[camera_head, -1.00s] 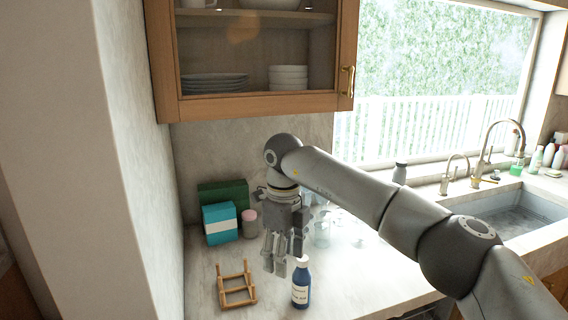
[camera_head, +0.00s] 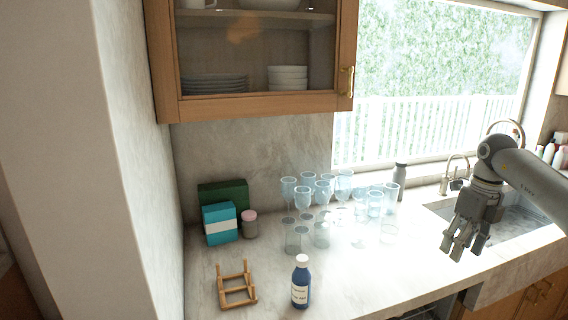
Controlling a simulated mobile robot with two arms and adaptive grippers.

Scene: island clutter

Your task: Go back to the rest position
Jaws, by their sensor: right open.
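My right gripper (camera_head: 458,246) is open and empty at the right of the head view. It points down in front of the sink, above the counter's front edge. Its arm comes in from the right edge. My left gripper is not in view.
The counter (camera_head: 360,285) holds a wooden rack (camera_head: 237,288), a blue bottle (camera_head: 301,284), a blue box (camera_head: 219,224), a pink-lidded jar (camera_head: 250,224), several glasses (camera_head: 303,201) and a grey bottle (camera_head: 399,180). A wall cabinet (camera_head: 250,105) hangs above. The sink (camera_head: 522,222) is behind my gripper.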

